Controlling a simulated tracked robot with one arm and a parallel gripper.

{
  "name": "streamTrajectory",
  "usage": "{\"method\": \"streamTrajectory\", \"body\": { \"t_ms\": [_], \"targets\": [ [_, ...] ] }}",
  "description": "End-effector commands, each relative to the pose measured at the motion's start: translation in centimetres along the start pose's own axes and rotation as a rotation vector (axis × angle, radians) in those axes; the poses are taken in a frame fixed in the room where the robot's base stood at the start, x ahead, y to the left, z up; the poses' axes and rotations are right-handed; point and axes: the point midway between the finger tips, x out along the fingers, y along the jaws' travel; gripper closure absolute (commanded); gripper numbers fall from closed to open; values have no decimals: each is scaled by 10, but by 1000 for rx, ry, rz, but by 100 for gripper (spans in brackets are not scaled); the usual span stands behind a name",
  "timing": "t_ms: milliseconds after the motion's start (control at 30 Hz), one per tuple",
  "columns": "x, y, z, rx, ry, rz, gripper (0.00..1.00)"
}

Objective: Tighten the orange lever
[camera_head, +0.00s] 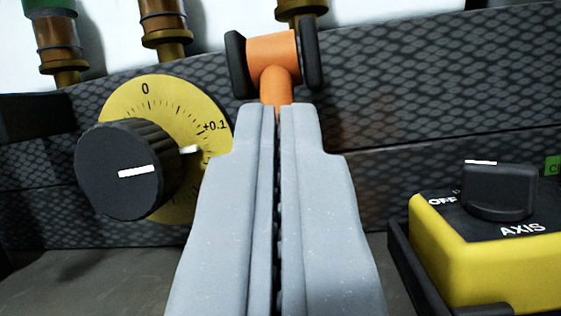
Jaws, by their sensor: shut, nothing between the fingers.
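The orange lever (272,52) is at the top centre of the view. It has an orange crosspiece with black discs at both ends and an orange stem running down. My gripper (292,108) is grey and shut, with nothing between its fingers. Its tips overlap the lower end of the lever's stem in the picture and hide what lies below. I cannot tell whether the tips touch the lever.
Left is a black knob (125,172) on a yellow dial (205,110) marked 0 and +0.1. Right is a yellow box (490,262) with a black AXIS switch (500,190) near OFF. Brass fittings (163,30) stand behind the dark textured wall (430,80).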

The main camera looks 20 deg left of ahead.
Motion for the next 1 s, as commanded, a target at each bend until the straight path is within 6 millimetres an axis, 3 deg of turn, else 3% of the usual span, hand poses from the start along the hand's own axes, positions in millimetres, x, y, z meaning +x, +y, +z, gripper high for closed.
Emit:
{"method": "streamTrajectory", "body": {
  "t_ms": [400, 1000],
  "targets": [
    [2, 4, 20, 1, -6, 1, 100],
    [3, 4, 22, 0, -4, 0, 100]
  ]
}}
